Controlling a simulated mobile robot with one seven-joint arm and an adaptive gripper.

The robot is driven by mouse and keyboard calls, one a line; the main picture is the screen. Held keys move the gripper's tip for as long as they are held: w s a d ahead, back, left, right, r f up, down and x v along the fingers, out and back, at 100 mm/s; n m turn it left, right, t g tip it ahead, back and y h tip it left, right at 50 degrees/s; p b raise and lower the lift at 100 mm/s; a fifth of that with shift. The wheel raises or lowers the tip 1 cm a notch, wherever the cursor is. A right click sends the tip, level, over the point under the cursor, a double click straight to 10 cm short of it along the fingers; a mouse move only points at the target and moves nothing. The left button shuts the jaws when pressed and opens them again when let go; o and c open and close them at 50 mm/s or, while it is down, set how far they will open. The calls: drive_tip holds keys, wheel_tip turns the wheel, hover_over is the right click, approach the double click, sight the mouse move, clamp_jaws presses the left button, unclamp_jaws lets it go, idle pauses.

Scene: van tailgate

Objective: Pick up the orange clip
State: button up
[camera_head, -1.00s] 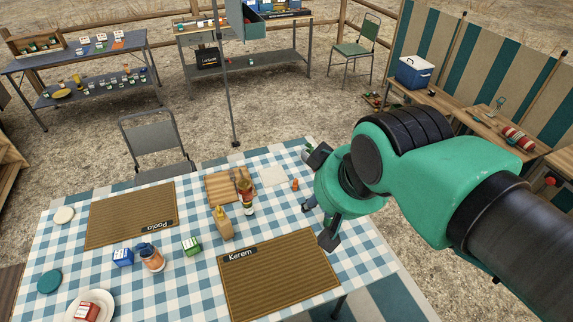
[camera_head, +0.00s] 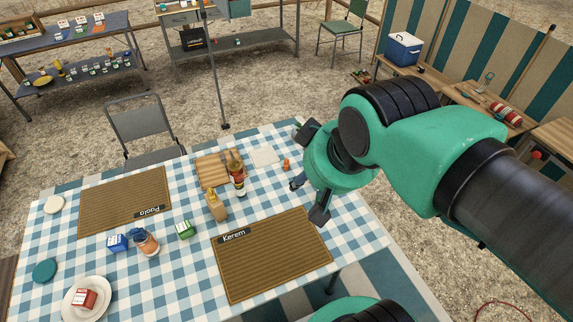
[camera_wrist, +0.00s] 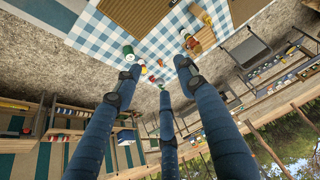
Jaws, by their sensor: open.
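A small orange object (camera_head: 286,164), which looks like the orange clip, lies on the checked tablecloth (camera_head: 345,235) near the table's far right edge, right of a white napkin. It is too small to make out its shape. My gripper (camera_head: 302,178) is above the table's right side, close to the orange object in the head view. Its fingers are spread apart with nothing between them. In the wrist view, my gripper (camera_wrist: 159,76) points toward the table edge. Several small coloured items show between and beside the fingertips there; I cannot tell which is the clip.
The Kerem placemat (camera_head: 270,260) lies in front.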

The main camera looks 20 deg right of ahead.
drive_tip(key=shift+w, duration=0.1)
drive_tip(key=m+g+y, duration=0.1)
drive_tip(key=m+g, duration=0.3)
hover_over(287, 160)
drive_tip(key=s+d, duration=0.1)
drive_tip(key=s, duration=0.1)
wheel_tip(287, 160, down, 37)
drive_tip(key=shift+w+d+f, duration=0.1)
drive_tip(key=shift+f, duration=0.05)
drive_tip(key=shift+w+a+f+b, duration=0.15)
drive_tip(key=shift+w+f+b, duration=0.05)
drive_tip(key=shift+f, duration=1.2)
drive_tip(key=shift+w+a+f+b, duration=0.15)
drive_tip(key=shift+f, duration=1.25)
drive_tip(key=shift+w+a+f+b, duration=0.15)
drive_tip(key=shift+w+f+b, duration=0.05)
drive_tip(key=shift+f, duration=1.2)
